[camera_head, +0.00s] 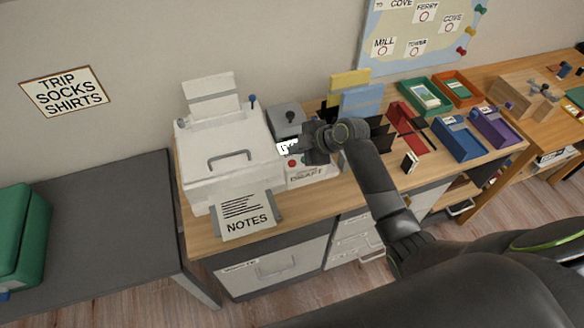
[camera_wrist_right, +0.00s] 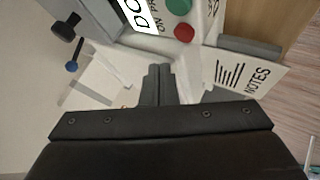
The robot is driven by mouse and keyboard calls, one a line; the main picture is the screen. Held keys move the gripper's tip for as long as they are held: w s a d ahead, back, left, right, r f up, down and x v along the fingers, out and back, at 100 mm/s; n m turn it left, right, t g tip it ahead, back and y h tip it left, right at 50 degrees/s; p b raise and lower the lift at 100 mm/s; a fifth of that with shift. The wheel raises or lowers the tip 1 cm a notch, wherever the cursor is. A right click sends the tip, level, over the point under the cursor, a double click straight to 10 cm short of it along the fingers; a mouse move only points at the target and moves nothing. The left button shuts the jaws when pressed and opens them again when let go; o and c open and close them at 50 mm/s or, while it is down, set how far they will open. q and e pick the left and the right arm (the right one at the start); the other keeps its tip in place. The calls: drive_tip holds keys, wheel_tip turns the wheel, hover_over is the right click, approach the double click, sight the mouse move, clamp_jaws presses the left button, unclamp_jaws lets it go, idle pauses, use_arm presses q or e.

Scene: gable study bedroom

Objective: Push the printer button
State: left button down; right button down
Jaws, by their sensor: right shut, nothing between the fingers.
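The white printer (camera_head: 215,160) stands at the left of the wooden desk, with a NOTES sheet (camera_head: 246,216) at its front. Beside it on the right is a white and grey control unit (camera_head: 318,172) with a red button (camera_head: 292,163) and a DRAFT label. In the right wrist view, the red button (camera_wrist_right: 184,32) and a green button (camera_wrist_right: 179,6) show at the top, beyond the fingertips. My right gripper (camera_head: 290,147) is shut and empty over the unit, hiding part of it. In the wrist view its fingers (camera_wrist_right: 158,72) are together; contact is unclear. My left gripper is not in view.
Black dividers with yellow (camera_head: 349,80) and blue folders (camera_head: 362,100) stand behind my right arm. Open trays in red, green, orange, blue (camera_head: 459,138) and purple fill the desk's right side. A dark table with a green case (camera_head: 22,235) is at the left.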

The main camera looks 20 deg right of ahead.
sight(296, 164)
drive_tip(key=shift+f+b, duration=0.6)
drive_tip(key=shift+f, duration=0.65)
idle(1.0)
drive_tip(key=shift+f+b, duration=0.4)
drive_tip(key=shift+f+b, duration=0.35)
drive_tip(key=shift+f, duration=0.05)
idle(0.5)
drive_tip(key=shift+r, duration=0.1)
drive_tip(key=shift+r+p, duration=0.7)
drive_tip(key=shift+r, duration=0.05)
wheel_tip(296, 164, up, 5)
drive_tip(key=p, duration=0.4)
